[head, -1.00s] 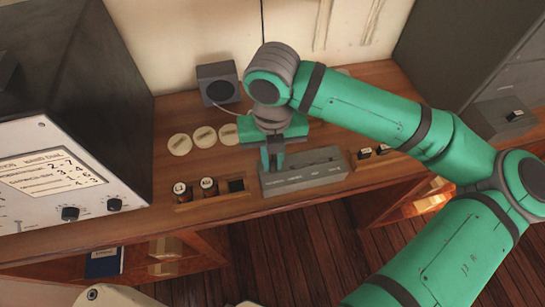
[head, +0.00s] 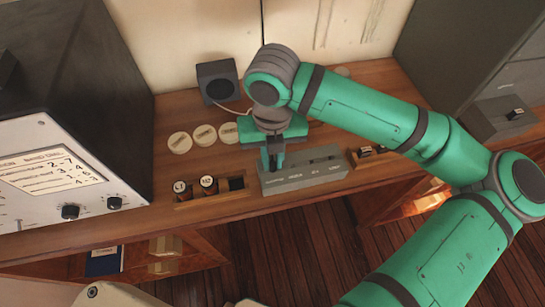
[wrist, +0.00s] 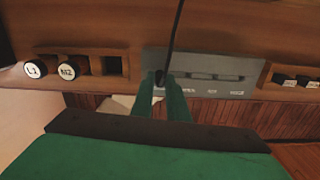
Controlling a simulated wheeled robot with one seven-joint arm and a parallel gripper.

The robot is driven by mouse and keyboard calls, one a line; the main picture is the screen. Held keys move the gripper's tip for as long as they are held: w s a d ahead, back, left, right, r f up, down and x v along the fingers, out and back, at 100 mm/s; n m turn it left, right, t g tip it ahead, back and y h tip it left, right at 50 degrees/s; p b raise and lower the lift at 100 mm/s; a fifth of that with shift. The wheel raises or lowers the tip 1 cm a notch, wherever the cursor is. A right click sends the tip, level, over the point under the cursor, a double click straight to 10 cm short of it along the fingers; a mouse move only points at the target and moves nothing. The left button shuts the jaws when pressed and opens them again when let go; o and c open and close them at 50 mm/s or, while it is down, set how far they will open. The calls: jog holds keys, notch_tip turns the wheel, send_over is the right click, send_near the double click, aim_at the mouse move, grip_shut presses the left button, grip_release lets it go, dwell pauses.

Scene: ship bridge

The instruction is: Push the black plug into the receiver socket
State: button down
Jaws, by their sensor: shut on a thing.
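My gripper (head: 275,166) points down over the left end of a long grey socket box (head: 325,171) on the wooden desk. It is shut on the black plug (wrist: 160,77), mostly hidden between the green fingertips (wrist: 162,88). A black cable rises from the plug in the wrist view. The grey box (wrist: 228,80) has a row of dark slots in its top and small white labels along its front, too small to read surely. The fingers hide its left-hand socket, so I cannot tell how deep the plug sits.
A wooden holder (head: 214,199) with two round labelled pieces and an empty square hole stands left of the box. Another holder with small black pieces (head: 365,153) is at its right. A black speaker (head: 217,82) and pale discs (head: 179,142) lie behind; a large instrument (head: 62,110) is left.

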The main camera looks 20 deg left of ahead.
jog(key=shift+f, duration=0.35)
dwell(1.2)
jog(key=c, duration=1.6)
grip_release()
jog(key=shift+c, duration=0.2)
notch_tip(320, 180, up, 11)
